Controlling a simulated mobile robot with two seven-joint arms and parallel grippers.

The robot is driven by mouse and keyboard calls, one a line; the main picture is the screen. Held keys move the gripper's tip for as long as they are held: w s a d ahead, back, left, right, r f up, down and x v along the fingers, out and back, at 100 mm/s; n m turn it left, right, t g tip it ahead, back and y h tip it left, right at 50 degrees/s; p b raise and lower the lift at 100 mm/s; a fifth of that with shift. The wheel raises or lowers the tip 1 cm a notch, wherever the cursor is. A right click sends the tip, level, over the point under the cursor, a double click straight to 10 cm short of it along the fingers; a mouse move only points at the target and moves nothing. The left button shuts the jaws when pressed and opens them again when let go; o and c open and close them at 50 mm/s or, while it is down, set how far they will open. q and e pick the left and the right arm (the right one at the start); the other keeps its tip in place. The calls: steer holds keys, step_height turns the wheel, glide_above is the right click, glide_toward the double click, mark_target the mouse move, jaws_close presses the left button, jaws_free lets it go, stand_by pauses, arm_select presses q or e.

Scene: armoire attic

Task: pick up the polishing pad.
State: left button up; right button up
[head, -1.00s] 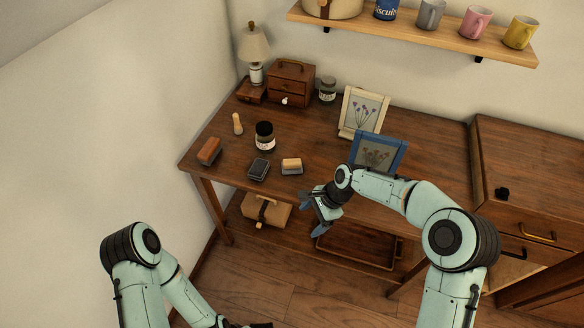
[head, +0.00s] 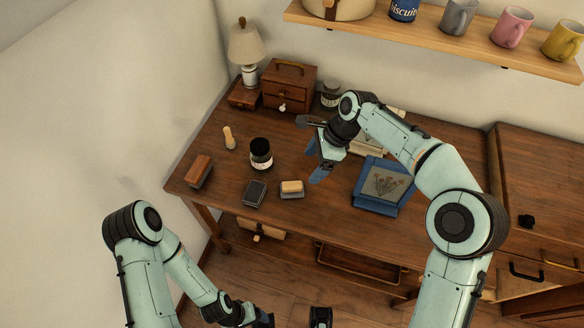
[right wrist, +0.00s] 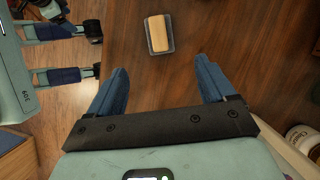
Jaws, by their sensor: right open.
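A tan block-shaped pad (head: 291,187), which I take to be the polishing pad, lies on a small grey dish (head: 293,195) near the desk's front edge. In the right wrist view the pad (right wrist: 158,33) is at the top, beyond the fingertips and slightly left of centre. My right gripper (head: 310,150) is above the desk, behind and to the right of the pad. Its blue fingers are spread with nothing between them, as the right wrist view (right wrist: 161,75) shows. My left gripper (head: 264,320) is low at the bottom edge, mostly cut off.
A dark flat block (head: 255,193) and a dark jar (head: 261,154) stand near the pad. A brown brush-like block (head: 199,171) and a pale wooden handle (head: 229,138) are farther left. A blue picture frame (head: 383,186) is to the right. Bare desk separates the pad from the frame.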

mark_target(293, 185)
steer(key=b+x, duration=0.1)
steer(key=x, duration=0.5)
steer(key=shift+a+f, duration=0.2)
steer(key=shift+a+x, duration=0.15)
steer(key=shift+x, duration=1.4)
steer(key=shift+a+x, duration=0.15)
steer(key=shift+x, duration=1.4)
steer(key=shift+s+r, duration=0.1)
steer(key=c, duration=1.1)
